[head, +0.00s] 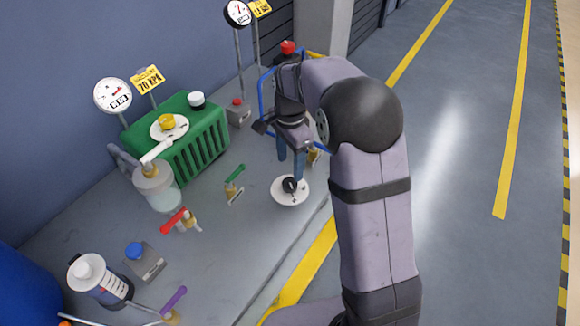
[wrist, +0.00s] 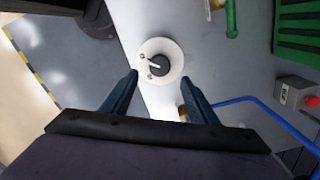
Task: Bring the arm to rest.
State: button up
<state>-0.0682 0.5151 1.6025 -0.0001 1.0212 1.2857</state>
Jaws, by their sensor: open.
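My gripper (head: 291,168) is open and empty, with its two dark blue fingers pointing down over the deck. In the head view it is just above a white round dial (head: 290,198) with a black knob (head: 289,184). In the wrist view the open fingertips (wrist: 160,80) stand apart, and the black knob (wrist: 159,66) shows between and beyond them. No contact with the knob is visible. My arm reaches in from the lower right, bent at a large dark joint.
A green ribbed tank (head: 205,140) stands behind, left of my gripper. A blue tube frame (head: 262,92) and a red-button box (head: 238,112) are close by. Green (head: 234,174), red (head: 174,220) and purple (head: 173,300) valve handles stand on the deck. The floor at right is clear.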

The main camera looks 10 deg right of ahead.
dwell(0.4)
jog(key=shift+n, duration=0.7)
jog(key=n, duration=0.1)
jog(key=w+n, duration=0.1)
jog(key=n, duration=0.1)
jog(key=shift+t, duration=0.3)
jog(key=s+f+n+g, duration=0.1)
jog(key=s+f+n, duration=0.3)
jog(key=s+n, duration=0.15)
jog(key=s+f+n+g, duration=0.1)
jog(key=s+f+n, duration=0.25)
jog(key=s, duration=0.35)
jog(key=s+d+r, duration=0.1)
jog(key=s+r, duration=0.1)
jog(key=s, duration=0.4)
jog(key=s+d+r+t, duration=0.1)
jog(key=s+d+r, duration=0.1)
jog(key=s, duration=0.3)
jog(key=shift+s+r+n, duration=0.3)
jog(key=shift+s+r, duration=0.1)
jog(key=shift+r, duration=0.35)
